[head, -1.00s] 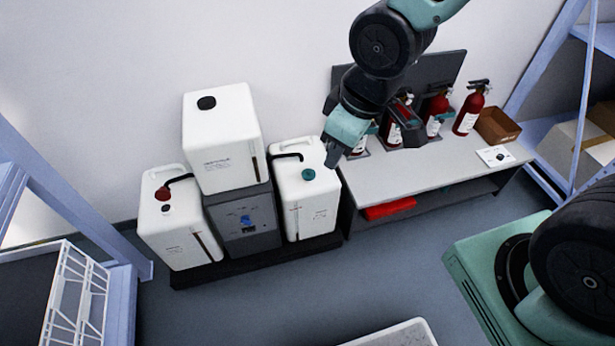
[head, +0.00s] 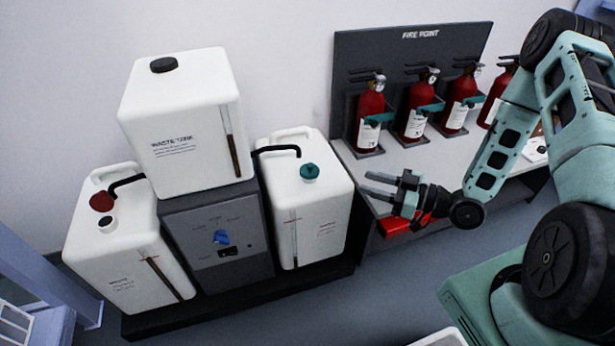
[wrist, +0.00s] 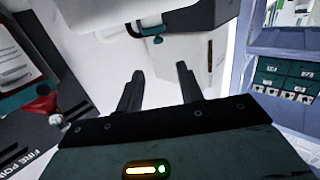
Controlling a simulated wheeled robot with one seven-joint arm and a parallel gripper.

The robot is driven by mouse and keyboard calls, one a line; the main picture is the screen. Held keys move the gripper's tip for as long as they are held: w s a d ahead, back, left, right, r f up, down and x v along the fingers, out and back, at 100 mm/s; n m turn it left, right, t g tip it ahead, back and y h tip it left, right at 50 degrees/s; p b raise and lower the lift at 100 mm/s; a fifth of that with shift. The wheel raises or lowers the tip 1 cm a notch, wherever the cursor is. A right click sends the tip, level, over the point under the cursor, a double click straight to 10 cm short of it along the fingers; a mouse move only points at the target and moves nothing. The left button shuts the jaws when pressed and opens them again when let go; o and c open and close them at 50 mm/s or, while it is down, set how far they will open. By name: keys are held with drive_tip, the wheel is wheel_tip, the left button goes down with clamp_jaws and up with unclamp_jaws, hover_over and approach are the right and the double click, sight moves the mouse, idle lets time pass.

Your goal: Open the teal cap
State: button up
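The teal cap (head: 310,171) sits on top of the right white tank (head: 318,215), beside the end of a black hose. My gripper (head: 367,183) is to the right of this tank, slightly lower in the picture than the cap, with its fingers pointing left. The fingers are spread and empty, apart from the cap. In the wrist view my two open fingers (wrist: 160,72) point up the picture with nothing between them. A small teal part (wrist: 133,29) shows near the top there; I cannot tell surely whether it is the cap.
A waste tank (head: 185,120) stands on a grey box with a blue knob (head: 221,237). A left tank (head: 125,245) has a red cap (head: 102,201). Several fire extinguishers (head: 370,112) line the bench (head: 400,165) behind my arm.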

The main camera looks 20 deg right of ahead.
drive_tip(key=b, duration=0.4)
approach(311, 164)
drive_tip(key=shift+t, duration=0.4)
drive_tip(key=x, duration=1)
drive_tip(key=shift+s+a+f, duration=0.1)
drive_tip(key=shift+a+f, duration=0.05)
drive_tip(key=shift+f, duration=0.15)
clamp_jaws()
